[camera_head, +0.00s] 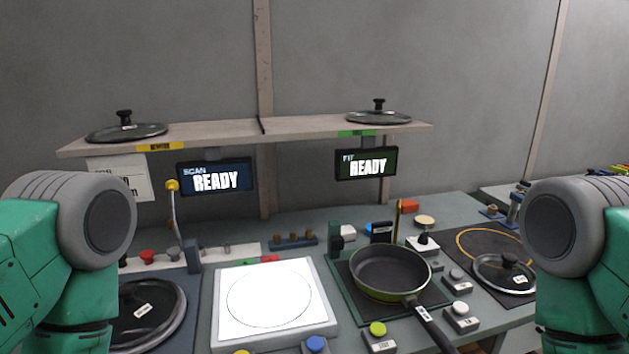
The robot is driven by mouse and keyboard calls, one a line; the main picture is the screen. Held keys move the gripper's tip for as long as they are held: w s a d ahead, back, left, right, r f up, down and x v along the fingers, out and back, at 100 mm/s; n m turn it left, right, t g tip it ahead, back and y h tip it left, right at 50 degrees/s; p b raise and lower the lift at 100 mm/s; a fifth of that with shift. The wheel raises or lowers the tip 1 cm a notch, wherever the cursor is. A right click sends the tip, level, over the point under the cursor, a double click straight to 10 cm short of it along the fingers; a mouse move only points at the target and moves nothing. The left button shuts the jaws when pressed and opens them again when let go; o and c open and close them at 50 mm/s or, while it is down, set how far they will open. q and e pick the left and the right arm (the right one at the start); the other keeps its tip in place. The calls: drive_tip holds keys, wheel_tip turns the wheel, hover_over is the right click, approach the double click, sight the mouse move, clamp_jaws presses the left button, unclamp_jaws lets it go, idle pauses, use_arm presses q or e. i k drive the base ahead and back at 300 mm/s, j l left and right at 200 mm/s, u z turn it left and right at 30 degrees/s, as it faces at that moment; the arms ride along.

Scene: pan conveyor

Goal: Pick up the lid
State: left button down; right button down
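Several glass lids with black knobs are in the head view. One lid (127,131) lies on the left of the wooden shelf, above a yellow label. Another lid (379,117) lies on the shelf's right part, above a green label. A third lid (504,273) rests on the dark mat at the right, with a white tag. A fourth lid (150,318) is at the lower left, partly hidden by my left arm. Only thick joints and teal links of my two arms show at the picture's sides. Neither gripper's fingers are in view.
A green-rimmed frying pan (390,271) sits on a dark mat, its handle toward the front. A lit white scan plate (313,301) is left of it. Two READY screens (216,178) (366,164) hang under the shelf (232,129). Button boxes (462,317) crowd the table beside the pan.

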sight(147, 305)
drive_tip(key=u, duration=1.15)
